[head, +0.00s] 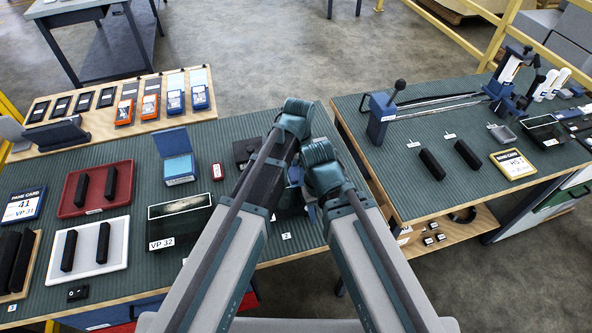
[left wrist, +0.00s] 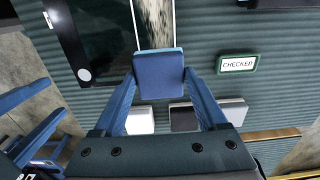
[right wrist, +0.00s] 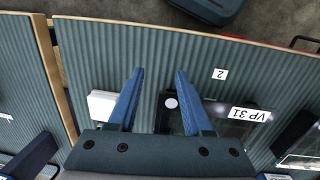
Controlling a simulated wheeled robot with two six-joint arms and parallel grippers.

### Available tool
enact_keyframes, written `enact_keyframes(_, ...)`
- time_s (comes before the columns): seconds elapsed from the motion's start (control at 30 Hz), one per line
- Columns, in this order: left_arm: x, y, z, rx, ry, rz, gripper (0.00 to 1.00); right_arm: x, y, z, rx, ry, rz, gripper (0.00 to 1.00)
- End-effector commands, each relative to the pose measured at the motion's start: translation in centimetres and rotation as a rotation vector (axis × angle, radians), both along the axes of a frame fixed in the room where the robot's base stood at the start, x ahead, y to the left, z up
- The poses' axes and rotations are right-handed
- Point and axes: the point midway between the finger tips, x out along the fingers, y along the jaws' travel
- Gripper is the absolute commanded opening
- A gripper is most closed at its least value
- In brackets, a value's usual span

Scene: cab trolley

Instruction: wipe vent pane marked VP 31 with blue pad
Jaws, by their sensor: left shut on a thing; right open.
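My left gripper (left wrist: 160,72) is shut on a blue pad (left wrist: 160,84), held flat between its fingertips. In the left wrist view the pad covers the near end of a cloudy, speckled glass strip (left wrist: 155,22) in a dark-framed pane with a white dot. I cannot tell whether the pad touches the glass. The right wrist view shows the pane's label (right wrist: 250,114), reading VP 31, and its dark frame. My right gripper (right wrist: 158,72) is open and empty, above the bench beside the pane. In the head view my arms hide most of this pane and the grippers.
Another pane, marked VP 32 (head: 178,224), lies left of my arms. An open blue-lidded box (head: 177,165) stands behind it. A red tray (head: 70,208) and a white tray (head: 118,262) hold black bars. A CHECKED sign (left wrist: 237,64) lies near the pad. A gap separates the right bench (head: 420,200).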

Motion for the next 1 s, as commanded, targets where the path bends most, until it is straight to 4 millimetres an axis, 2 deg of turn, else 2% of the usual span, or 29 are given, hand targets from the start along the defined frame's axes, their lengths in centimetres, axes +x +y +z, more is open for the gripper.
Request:
enact_keyframes(0.27,-0.3,0.7,-0.1,0.002,0.002,0.0,0.22,0.0,0.0,-0.1,0.0,0.0,0.0,0.5)
enact_keyframes(0.67,-1.3,3.7,0.1,0.001,0.001,0.001,0.22,0.0,0.0,0.1,0.0,0.0,0.0,0.5)
enact_keyframes(1.0,-1.4,4.3,0.1,0.001,0.001,0.0,0.22,0.0,0.0,0.1,0.0,0.0,0.0,0.5)
